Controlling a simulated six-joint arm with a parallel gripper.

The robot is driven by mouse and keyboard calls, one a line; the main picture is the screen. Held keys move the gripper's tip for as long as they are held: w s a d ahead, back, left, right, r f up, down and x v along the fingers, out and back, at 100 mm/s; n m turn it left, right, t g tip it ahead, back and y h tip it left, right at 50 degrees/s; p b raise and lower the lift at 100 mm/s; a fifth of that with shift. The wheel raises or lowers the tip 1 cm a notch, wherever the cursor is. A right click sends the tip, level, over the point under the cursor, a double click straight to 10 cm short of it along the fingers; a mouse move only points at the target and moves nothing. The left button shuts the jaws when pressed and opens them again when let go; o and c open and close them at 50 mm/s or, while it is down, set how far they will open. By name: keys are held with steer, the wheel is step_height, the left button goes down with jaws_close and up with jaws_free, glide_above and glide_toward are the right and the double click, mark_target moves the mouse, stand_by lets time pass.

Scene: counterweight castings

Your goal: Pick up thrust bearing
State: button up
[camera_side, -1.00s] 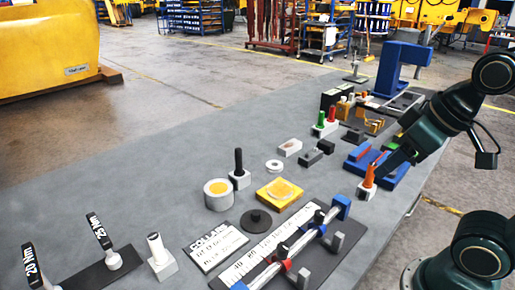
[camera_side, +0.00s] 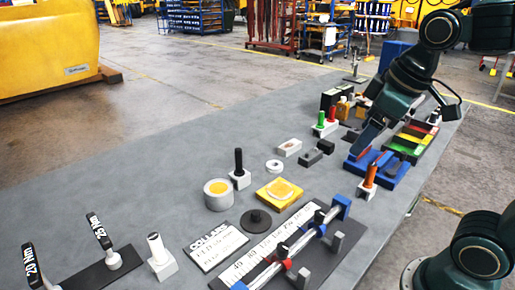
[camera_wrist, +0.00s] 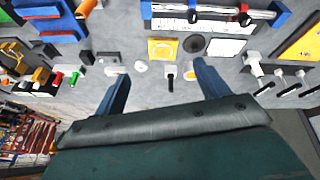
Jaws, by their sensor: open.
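No part is labelled as the thrust bearing. A small pale ring (camera_side: 274,166) lies flat on the grey table, and a pale round part (camera_side: 282,190) sits on a yellow square plate (camera_side: 263,195); I cannot tell for certain which is the bearing. The ring also shows in the wrist view (camera_wrist: 141,66), between my fingers in the picture, and the yellow plate (camera_wrist: 153,48) shows just above it. My gripper (camera_side: 361,156) is open and empty, pointing down over the blue blocks, right of the ring and apart from it. The wrist view shows its two spread fingers (camera_wrist: 162,66).
A grey cylinder with a yellow top (camera_side: 219,195), a black peg on a white block (camera_side: 239,170) and a black disc (camera_side: 256,223) stand near the plate. An orange-handled piece (camera_side: 369,182) and a rail fixture (camera_side: 300,245) lie nearer the front. The left table is mostly clear.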

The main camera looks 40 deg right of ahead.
steer(key=w+d+n+g, duration=0.1)
steer(key=w+d+n, duration=0.15)
steer(key=w, duration=0.55)
steer(key=w+d+n+g, duration=0.1)
steer(key=w+n, duration=0.3)
steer(key=w, duration=0.5)
steer(key=w+d+f+n+g, duration=0.1)
steer(key=w+d+f+n, duration=0.1)
steer(key=w+f, duration=0.3)
steer(key=w+d+f+n+g, duration=0.1)
steer(key=w+d+f+n, duration=0.2)
steer(key=w, duration=0.4)
step_height(320, 180, down, 3)
steer(key=shift+w+r+n+g, duration=0.15)
steer(key=shift+w+n+g, duration=0.15)
steer(key=shift+n, duration=0.45)
glide_above(275, 164)
steer(key=shift+f, duration=4.25)
steer(key=shift+f, duration=0.1)
steer(key=shift+f, duration=2.5)
